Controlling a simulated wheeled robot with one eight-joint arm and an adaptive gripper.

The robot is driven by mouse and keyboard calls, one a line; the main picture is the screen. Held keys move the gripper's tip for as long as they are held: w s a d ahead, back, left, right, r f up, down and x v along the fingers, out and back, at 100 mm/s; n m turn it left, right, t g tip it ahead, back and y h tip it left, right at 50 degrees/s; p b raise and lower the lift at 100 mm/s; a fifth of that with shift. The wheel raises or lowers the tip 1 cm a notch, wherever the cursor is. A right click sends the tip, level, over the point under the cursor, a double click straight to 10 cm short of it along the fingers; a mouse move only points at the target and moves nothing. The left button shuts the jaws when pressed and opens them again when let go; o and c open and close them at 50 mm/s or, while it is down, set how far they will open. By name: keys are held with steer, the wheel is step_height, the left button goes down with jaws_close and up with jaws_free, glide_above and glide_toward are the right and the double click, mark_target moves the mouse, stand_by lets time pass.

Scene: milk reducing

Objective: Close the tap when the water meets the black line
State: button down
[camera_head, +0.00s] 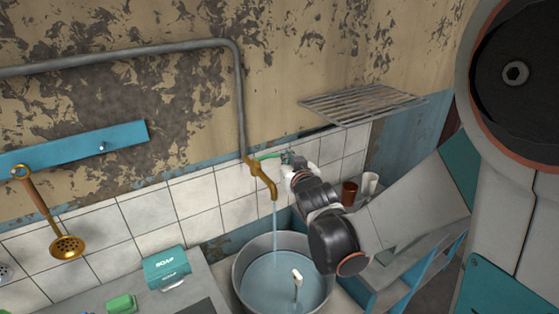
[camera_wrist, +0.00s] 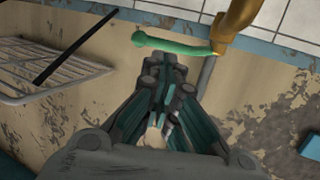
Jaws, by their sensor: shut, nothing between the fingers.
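The brass tap (camera_head: 262,180) on the wall pipe has a green lever handle (camera_head: 268,156). A thin stream of water (camera_head: 275,222) falls from its spout into a large grey pot (camera_head: 239,272). Water (camera_head: 262,286) stands in the pot; I cannot make out a black line inside it. My gripper (camera_head: 287,158) is at the free end of the handle, right of the tap. In the wrist view my gripper (camera_wrist: 165,62) is shut and empty, its tips close to the green handle (camera_wrist: 178,45); contact is unclear. The brass tap (camera_wrist: 233,25) is at upper right.
A small white-topped object (camera_head: 297,277) stands in the pot. A wire rack (camera_head: 362,104) juts from the wall above my arm. A teal soap box (camera_head: 166,267) and green block (camera_head: 122,304) sit left of the pot. Cups (camera_head: 349,193) stand at right.

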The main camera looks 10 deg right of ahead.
mark_target(273, 157)
steer(key=w, duration=0.2)
steer(key=w+f, duration=0.1)
steer(key=w, duration=0.1)
steer(key=shift+w+b, duration=0.3)
steer(key=shift+b, duration=0.05)
steer(key=w, duration=0.1)
steer(key=w+d+b, duration=0.1)
steer(key=w, duration=0.1)
steer(key=shift+w, duration=0.1)
stand_by(0.3)
